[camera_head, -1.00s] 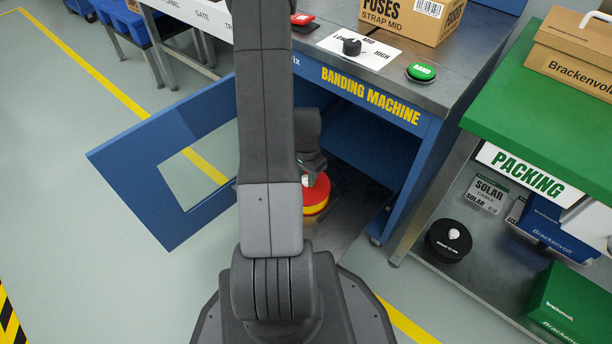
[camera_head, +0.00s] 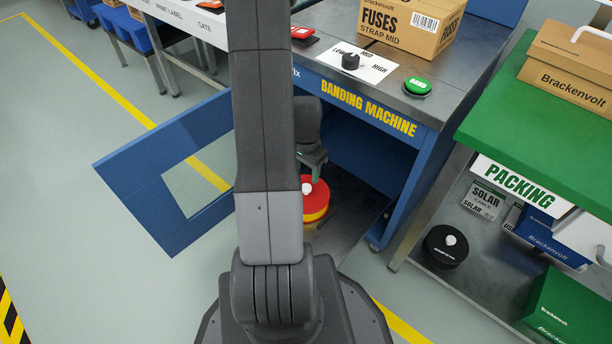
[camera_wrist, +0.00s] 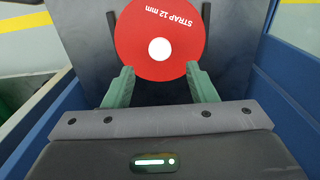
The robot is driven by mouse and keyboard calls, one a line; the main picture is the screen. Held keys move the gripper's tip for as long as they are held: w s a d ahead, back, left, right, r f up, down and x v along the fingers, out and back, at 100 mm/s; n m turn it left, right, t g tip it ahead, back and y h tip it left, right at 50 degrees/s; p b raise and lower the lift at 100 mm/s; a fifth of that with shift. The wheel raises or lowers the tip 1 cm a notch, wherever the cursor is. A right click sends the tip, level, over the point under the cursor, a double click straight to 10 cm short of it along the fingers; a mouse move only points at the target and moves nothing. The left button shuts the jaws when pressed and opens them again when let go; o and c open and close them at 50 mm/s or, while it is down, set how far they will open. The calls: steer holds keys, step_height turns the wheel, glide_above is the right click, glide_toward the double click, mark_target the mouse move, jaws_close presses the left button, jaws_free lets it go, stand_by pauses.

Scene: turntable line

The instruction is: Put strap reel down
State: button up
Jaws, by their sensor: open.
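The strap reel (camera_head: 315,200) is red on top with a yellow band and a white centre knob. It sits low at the open front of the banding machine, on a grey surface. In the wrist view the reel (camera_wrist: 160,40) is marked "STRAP 12 mm" and lies just ahead of my gripper. My gripper (camera_wrist: 160,82) is open, its two green fingers apart near the reel's near edge, with nothing gripped between them. In the head view my gripper (camera_head: 312,168) is above and behind the reel, partly hidden by my arm.
The blue banding machine (camera_head: 368,107) has its windowed door (camera_head: 150,185) swung open to the left. A green packing bench (camera_head: 540,110) stands right, with a black reel (camera_head: 445,246) on its lower shelf. A FUSES box (camera_head: 410,25) stands on the machine top.

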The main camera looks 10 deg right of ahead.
step_height(320, 180, up, 5)
steer(key=shift+r+p, duration=0.1)
steer(key=shift+p, duration=0.55)
stand_by(0.8)
